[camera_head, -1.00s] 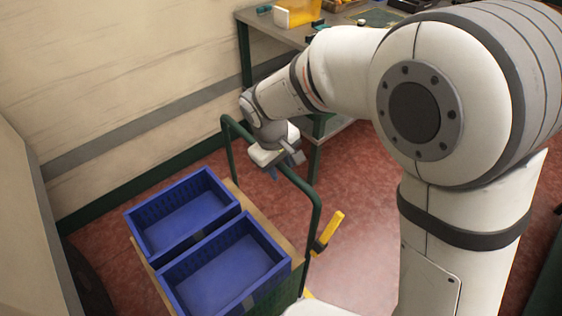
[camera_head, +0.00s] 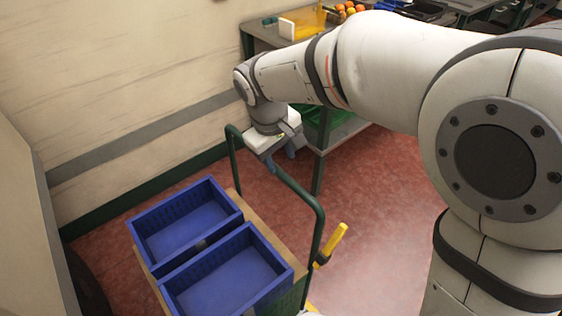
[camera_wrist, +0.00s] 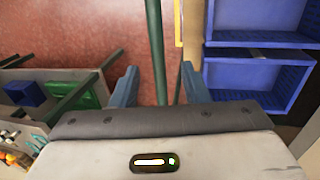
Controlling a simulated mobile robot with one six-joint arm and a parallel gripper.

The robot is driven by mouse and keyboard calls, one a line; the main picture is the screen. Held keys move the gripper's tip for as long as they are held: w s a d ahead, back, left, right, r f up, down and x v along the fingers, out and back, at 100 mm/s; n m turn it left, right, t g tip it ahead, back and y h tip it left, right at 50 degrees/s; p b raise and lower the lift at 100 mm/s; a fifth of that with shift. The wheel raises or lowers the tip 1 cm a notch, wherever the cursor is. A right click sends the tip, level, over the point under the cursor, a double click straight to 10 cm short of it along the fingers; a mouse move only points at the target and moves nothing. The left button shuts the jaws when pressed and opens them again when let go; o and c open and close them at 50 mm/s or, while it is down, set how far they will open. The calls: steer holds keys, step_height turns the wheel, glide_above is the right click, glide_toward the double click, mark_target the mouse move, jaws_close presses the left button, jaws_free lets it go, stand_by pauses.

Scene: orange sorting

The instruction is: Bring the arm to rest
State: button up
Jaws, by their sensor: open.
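My gripper (camera_head: 281,161) hangs beside the top of the cart's green handle in the head view, pointing down. In the wrist view its two blue-grey fingers (camera_wrist: 160,85) stand wide apart with nothing between them but the floor and the green handle bar (camera_wrist: 156,45) below. Whether the fingers touch the handle cannot be told. My arm reaches across the picture from the right. Two blue crates, one farther (camera_head: 222,186) and one nearer (camera_head: 278,262), sit on the cart and look empty.
A workbench (camera_head: 262,33) at the back holds oranges (camera_head: 350,10), a yellow container (camera_head: 312,24) and other items. A yellow handle (camera_head: 334,238) sticks out beside the cart. A wall (camera_head: 110,80) stands at the left. The red floor (camera_head: 370,200) right of the cart is open.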

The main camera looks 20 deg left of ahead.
stand_by(0.4)
steer(key=w+d+r+m, duration=0.2)
steer(key=d+m, duration=0.1)
steer(key=d, duration=0.8)
steer(key=s+d+m, duration=0.4)
steer(key=s+d, duration=0.1)
steer(key=d, duration=0.6)
steer(key=s+d+m+y, duration=0.1)
steer(key=s+d+m, duration=0.4)
steer(key=d, duration=0.7)
steer(key=shift+s+f+t, duration=0.15)
steer(key=shift+s+t, duration=0.1)
steer(key=shift+t, duration=0.05)
steer(key=shift+c, duration=0.3)
steer(key=shift+c, duration=0.2)
